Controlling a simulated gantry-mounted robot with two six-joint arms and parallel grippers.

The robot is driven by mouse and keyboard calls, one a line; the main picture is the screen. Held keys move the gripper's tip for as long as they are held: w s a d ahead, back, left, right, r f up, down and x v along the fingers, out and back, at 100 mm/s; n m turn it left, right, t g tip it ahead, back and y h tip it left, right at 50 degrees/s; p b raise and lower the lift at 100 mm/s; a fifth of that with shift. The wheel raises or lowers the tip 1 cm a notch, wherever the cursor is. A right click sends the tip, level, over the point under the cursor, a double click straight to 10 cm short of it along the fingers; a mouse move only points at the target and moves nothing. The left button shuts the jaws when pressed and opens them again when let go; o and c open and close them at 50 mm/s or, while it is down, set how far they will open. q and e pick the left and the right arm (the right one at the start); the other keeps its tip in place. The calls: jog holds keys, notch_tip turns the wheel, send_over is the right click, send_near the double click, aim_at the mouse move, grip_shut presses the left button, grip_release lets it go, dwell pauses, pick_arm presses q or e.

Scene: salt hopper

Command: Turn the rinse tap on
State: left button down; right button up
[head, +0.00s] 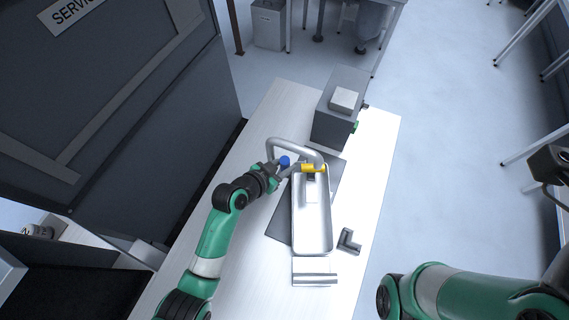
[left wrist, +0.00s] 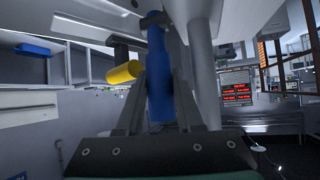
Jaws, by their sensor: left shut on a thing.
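The tap is a grey metal arched spout (head: 295,143) over a long steel basin (head: 312,222) on the pale bench. It has a blue lever grip (head: 285,161) on the left and a yellow one (head: 312,168) on the right. My left gripper (head: 276,169) is at the blue grip. In the left wrist view, the blue grip (left wrist: 158,70) stands upright between the fingers, which are shut on it. The yellow grip (left wrist: 123,73) is just left of the fingers there, apart from them.
A grey box (head: 336,125) with a pale top and a green button stands behind the basin. A dark angled piece (head: 349,241) lies right of the basin. A dark cabinet (head: 110,110) stands close on the left. The bench's right strip is mostly clear.

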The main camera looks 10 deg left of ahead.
pick_arm(q)
jog(key=c, duration=0.5)
grip_release()
jog(key=shift+c, duration=0.2)
